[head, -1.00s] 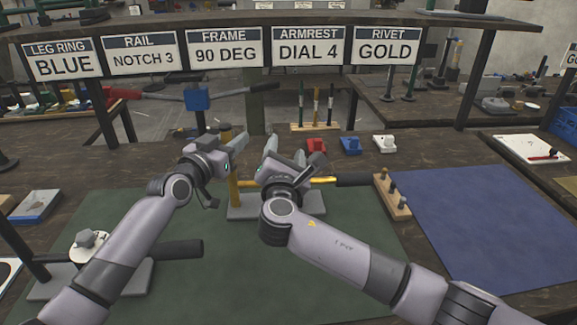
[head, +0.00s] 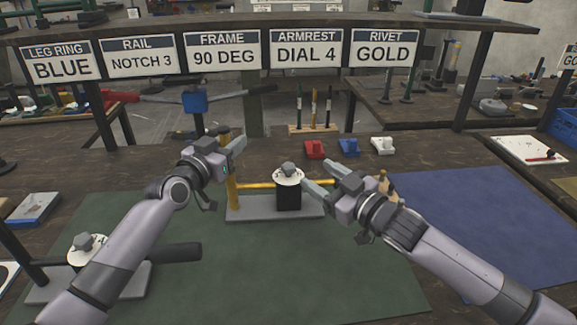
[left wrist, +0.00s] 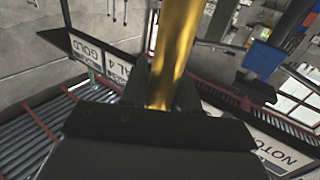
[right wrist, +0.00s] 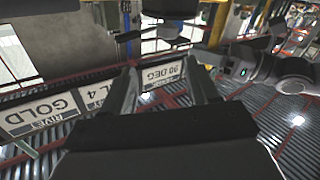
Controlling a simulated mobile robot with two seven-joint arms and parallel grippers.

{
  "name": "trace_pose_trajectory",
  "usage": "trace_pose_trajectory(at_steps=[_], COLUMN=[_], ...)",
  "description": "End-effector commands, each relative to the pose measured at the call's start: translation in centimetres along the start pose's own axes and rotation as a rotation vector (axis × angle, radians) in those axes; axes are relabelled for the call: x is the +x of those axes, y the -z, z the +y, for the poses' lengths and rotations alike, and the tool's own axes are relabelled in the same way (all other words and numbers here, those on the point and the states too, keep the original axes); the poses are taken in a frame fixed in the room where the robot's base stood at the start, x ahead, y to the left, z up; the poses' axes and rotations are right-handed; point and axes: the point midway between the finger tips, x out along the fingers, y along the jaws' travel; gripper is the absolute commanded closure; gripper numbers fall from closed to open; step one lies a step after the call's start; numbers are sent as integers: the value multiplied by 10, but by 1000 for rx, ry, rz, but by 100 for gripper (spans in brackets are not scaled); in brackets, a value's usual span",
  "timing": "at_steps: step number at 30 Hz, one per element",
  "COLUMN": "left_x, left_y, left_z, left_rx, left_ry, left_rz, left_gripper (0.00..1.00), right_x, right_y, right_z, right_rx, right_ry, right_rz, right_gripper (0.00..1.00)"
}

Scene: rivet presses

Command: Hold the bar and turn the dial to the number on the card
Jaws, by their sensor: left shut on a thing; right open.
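The card (head: 306,50) reads ARMREST DIAL 4. A white dial (head: 287,180) with a grey knob (head: 288,168) sits on a black block above a grey base (head: 250,210). Its numbers and pointer are too small to read. A gold bar (head: 232,190) stands upright at the left of that base, joined by a level gold bar (head: 262,185). My left gripper (head: 237,144) is shut on the upright gold bar, which shows between its fingers in the left wrist view (left wrist: 172,60). My right gripper (head: 326,178) is open and empty, just right of the dial and apart from the knob.
Another white dial (head: 86,248) with a grey knob sits at the left, partly behind my left arm. A green mat (head: 300,270) and a blue mat (head: 490,220) cover the table. Red (head: 315,149), blue (head: 348,147) and white (head: 384,145) pieces stand behind.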

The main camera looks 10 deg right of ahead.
Motion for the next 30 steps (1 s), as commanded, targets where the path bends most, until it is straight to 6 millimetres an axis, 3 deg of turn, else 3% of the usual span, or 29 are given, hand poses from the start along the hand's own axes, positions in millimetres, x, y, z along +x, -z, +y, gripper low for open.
trace_pose_trajectory(at_steps=[6,11,30], left_x=[0,0,0], left_y=[0,0,0], left_z=[0,0,0], left_rx=[0,0,0], left_ry=[1,1,1], left_rz=[0,0,0], left_gripper=[100,100,100], right_x=[-18,-12,72], right_y=[-16,-16,-15], right_z=[-10,-11,-13], right_rx=[223,256,248], right_ry=[21,23,22], right_rz=[8,12,10], right_gripper=[41,41,41])
